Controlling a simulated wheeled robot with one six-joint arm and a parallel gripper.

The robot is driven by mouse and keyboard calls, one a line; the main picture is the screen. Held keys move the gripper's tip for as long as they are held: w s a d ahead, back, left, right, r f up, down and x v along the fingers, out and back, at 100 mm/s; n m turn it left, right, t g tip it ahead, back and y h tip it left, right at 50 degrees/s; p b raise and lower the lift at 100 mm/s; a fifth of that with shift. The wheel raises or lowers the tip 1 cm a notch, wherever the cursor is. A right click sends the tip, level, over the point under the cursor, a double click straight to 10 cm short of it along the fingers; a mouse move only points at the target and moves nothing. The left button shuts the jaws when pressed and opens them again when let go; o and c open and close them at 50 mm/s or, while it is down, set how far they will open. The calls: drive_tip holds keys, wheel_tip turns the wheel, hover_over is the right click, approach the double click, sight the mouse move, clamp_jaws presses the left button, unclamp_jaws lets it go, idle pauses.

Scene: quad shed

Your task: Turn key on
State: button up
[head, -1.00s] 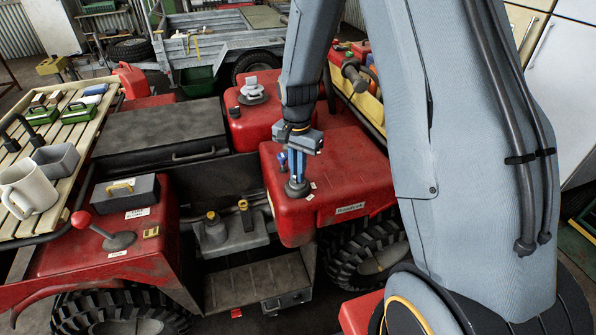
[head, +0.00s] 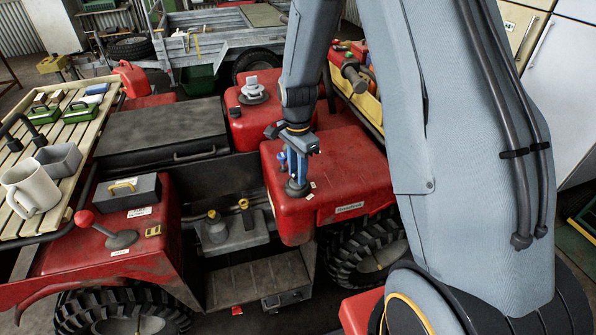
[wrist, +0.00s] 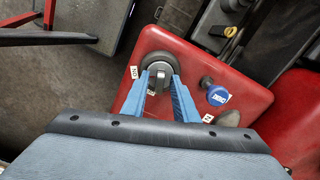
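The key (wrist: 157,80) is a small grey piece standing in a round dark switch (wrist: 152,62) on the red panel in the wrist view. In the head view my gripper (head: 297,182) points down onto the switch base (head: 296,190) at the near left corner of the red fender. The key itself is hidden there by the fingers. Small white labels (wrist: 134,72) sit around the switch; their print is hard to read.
A blue-capped knob (wrist: 217,95) and a dark knob (wrist: 206,81) stand just right of the switch. A red-knobbed lever (head: 84,219) is at the left. A slatted rack (head: 75,135) carries a mug and boxes. The dark footwell (head: 258,280) lies below.

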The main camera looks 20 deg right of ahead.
drive_tip(key=shift+r+p, duration=2.75)
drive_tip(key=shift+r, duration=1.3)
drive_tip(key=s+n+t+b, duration=0.1)
drive_tip(key=s+n+b, duration=0.8)
drive_tip(key=s+n, duration=0.5)
drive_tip(key=s, duration=0.3)
drive_tip(key=shift+s+b, duration=0.15)
drive_tip(key=shift+b, duration=0.2)
